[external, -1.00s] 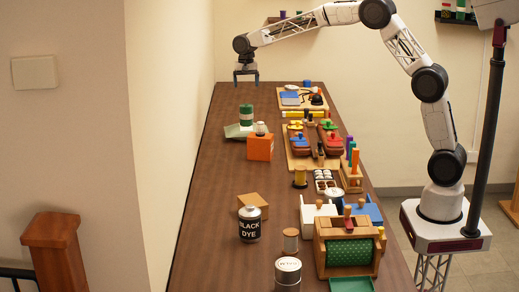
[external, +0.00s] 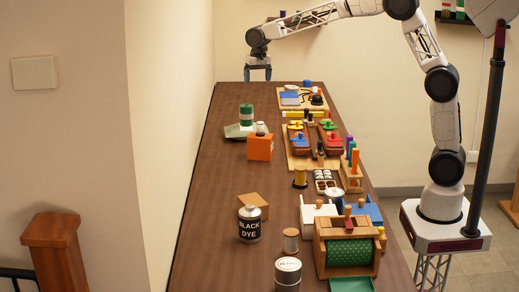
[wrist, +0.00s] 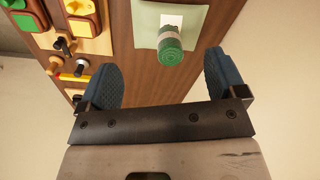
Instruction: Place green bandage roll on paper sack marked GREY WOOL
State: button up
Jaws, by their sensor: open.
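The green bandage roll (external: 246,115), with a pale band around it, stands upright on a flat grey-green piece (external: 233,131) at the left of the table. The wrist view shows the roll (wrist: 171,52) over a white patch on this pale green piece (wrist: 195,22). No GREY WOOL marking is readable, so I cannot tell whether this piece is the paper sack. My gripper (external: 257,74) is open and empty at the table's far end, beyond the roll. In the wrist view, the roll shows ahead between the fingers (wrist: 160,82), apart from them.
An orange box (external: 260,148) with a small jar on top stands just in front of the roll. A BLACK DYE can (external: 250,225) stands nearer. Trays and coloured pieces (external: 318,140) fill the right side. The middle left of the table is bare.

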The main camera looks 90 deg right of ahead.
jog(key=s+a+r+n+t, duration=0.1)
jog(key=s+a+r+n, duration=0.2)
jog(key=s+a, duration=0.75)
jog(key=s+a+r+n, duration=0.2)
jog(key=s+a+n, duration=0.1)
jog(key=s+a, duration=0.8)
jog(key=s+a+f+n, duration=0.2)
jog(key=s+a+f, duration=0.1)
jog(key=s, duration=0.5)
jog(key=s+a+f+n, duration=0.2)
jog(key=s+a, duration=0.4)
jog(key=s, duration=0.3)
jog(key=s+a+f+n+t, duration=0.1)
jog(key=s+a+f+n, duration=0.2)
jog(key=s, duration=0.5)
jog(key=shift+s+a+f, duration=0.25)
jog(key=shift+a+f, duration=0.05)
jog(key=shift+a, duration=0.55)
